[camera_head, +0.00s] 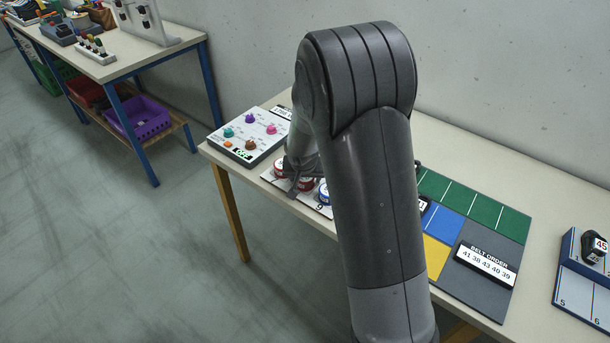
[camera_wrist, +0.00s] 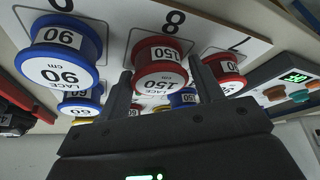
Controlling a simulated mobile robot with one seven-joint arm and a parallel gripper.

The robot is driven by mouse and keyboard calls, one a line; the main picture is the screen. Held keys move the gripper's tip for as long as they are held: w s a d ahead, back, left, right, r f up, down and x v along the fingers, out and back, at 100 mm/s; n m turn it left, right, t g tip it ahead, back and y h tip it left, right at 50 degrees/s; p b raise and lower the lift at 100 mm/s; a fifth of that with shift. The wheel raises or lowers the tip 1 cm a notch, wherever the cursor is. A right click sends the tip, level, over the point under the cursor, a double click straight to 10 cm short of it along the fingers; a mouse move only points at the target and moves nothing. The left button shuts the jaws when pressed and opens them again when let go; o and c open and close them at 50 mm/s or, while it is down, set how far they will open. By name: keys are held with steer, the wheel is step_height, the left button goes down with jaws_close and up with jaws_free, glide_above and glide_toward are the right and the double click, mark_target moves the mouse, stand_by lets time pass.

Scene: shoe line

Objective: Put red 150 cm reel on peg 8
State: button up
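In the wrist view the red 150 cm reel (camera_wrist: 160,68) sits upright at the number 8 on the white peg board (camera_wrist: 120,14), label facing the camera. My gripper (camera_wrist: 160,72) has one finger on each side of this reel, with a narrow gap showing at each side. The peg inside the reel is hidden. In the head view my gripper (camera_head: 293,180) is low over the board, beside the red reel (camera_head: 306,184); my arm hides much of the area.
A blue 90 reel (camera_wrist: 62,62) stands at 9, a second red reel (camera_wrist: 224,70) at 7, and smaller reels, including a blue one (camera_wrist: 183,98), stand behind. A panel with coloured knobs (camera_head: 250,135) is left of the board. A coloured mat (camera_head: 470,222) lies right.

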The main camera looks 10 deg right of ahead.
steer(key=shift+o, duration=1.2)
steer(key=shift+r, duration=0.1)
steer(key=shift+r, duration=0.3)
steer(key=d+v, duration=0.1)
steer(key=v, duration=1.1)
steer(key=s+d+r, duration=0.4)
steer(key=s+r, duration=0.6)
steer(key=s, duration=0.1)
steer(key=s+d+r+n, duration=0.1)
steer(key=s+r, duration=0.1)
steer(key=s, duration=0.6)
steer(key=s+d+r+n+y, duration=0.1)
steer(key=s, duration=0.7)
steer(key=shift+d+r+t, duration=0.15)
steer(key=shift+r+t, duration=0.25)
